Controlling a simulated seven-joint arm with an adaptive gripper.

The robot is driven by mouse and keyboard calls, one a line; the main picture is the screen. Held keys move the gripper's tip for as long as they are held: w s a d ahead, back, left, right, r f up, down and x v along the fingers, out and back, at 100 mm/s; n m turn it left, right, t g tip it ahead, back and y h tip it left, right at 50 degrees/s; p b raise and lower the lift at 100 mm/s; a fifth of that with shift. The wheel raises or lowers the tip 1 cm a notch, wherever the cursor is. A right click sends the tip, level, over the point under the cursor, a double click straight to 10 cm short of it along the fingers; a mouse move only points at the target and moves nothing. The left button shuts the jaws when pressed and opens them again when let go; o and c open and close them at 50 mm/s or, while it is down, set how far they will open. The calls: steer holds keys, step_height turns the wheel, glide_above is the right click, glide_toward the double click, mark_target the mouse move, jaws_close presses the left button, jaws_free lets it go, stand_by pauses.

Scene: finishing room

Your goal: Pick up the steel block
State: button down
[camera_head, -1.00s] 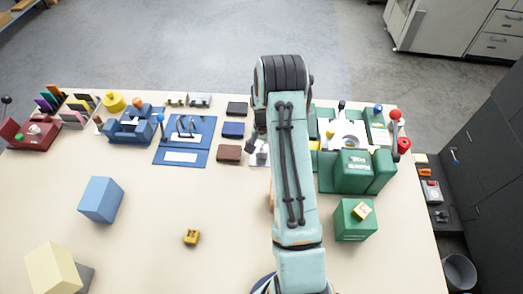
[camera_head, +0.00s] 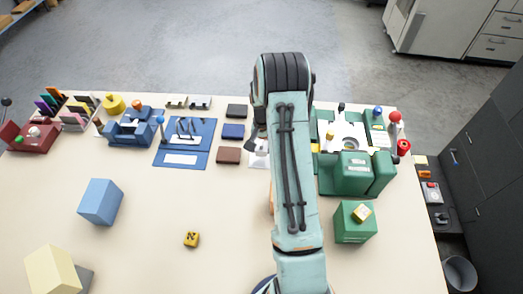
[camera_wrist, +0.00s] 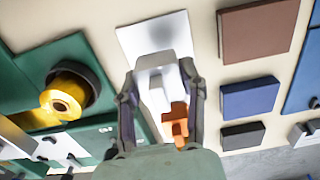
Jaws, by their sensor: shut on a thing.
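The steel block (camera_wrist: 154,64), a pale grey piece, sits between the two fingers of my gripper (camera_wrist: 160,76) in the wrist view. My gripper is shut on it. An orange piece (camera_wrist: 178,124) shows beside the block, nearer the palm; I cannot tell whether they touch. A white plate (camera_wrist: 132,40) lies behind the block, and the gap between them is hard to judge. In the head view my arm covers the block and most of my gripper.
Brown (camera_head: 229,155), blue (camera_head: 233,131) and black (camera_head: 237,110) blocks stand left of my arm. A green fixture (camera_head: 345,175) stands close on its right. A blue block (camera_head: 100,202) and a small yellow piece (camera_head: 191,239) lie on the mostly clear front table.

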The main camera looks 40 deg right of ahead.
steer(key=s+a+r, duration=0.7)
steer(key=s+r, duration=0.4)
steer(key=shift+s+a, duration=0.35)
steer(key=shift+a, duration=0.05)
